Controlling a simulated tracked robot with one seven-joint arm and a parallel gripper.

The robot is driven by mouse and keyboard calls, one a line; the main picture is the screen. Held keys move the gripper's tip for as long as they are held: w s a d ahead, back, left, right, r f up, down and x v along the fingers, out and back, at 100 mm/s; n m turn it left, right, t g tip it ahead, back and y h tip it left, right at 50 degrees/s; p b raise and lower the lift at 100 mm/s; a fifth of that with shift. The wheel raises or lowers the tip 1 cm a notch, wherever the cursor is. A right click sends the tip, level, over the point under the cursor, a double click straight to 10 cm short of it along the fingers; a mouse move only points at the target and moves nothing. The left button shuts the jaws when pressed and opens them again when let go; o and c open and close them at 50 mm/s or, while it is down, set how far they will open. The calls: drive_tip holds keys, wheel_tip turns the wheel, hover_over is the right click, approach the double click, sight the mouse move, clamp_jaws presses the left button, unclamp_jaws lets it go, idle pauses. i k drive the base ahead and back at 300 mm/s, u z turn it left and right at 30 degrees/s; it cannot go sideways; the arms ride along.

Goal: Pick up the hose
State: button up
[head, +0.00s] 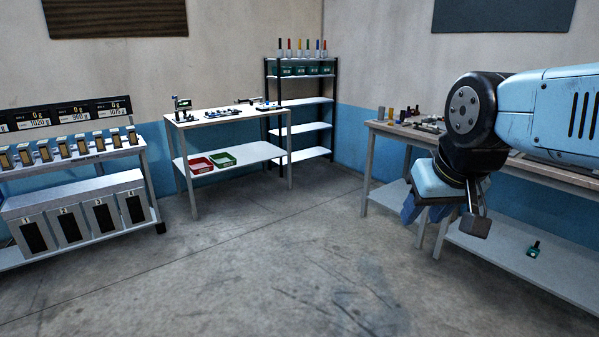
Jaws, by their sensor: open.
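I cannot make out a hose for certain in the head view. Small dark items (430,124) lie on the right workbench (378,125), partly behind my arm, and are too small to name. Nothing shows between the fingers. My arm hides much of the bench top.
A rear table (225,116) has small tools on top and red (200,165) and green (222,159) trays below. A shelf rack (302,125) stands in the corner. A scale rack (75,158) is at left. The middle floor (270,240) is clear.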

sight(424, 125)
drive_tip(key=z, duration=0.05)
drive_tip(key=i, duration=2.65)
drive_tip(key=z, duration=0.6)
drive_tip(key=i, duration=0.95)
drive_tip(key=z, duration=0.25)
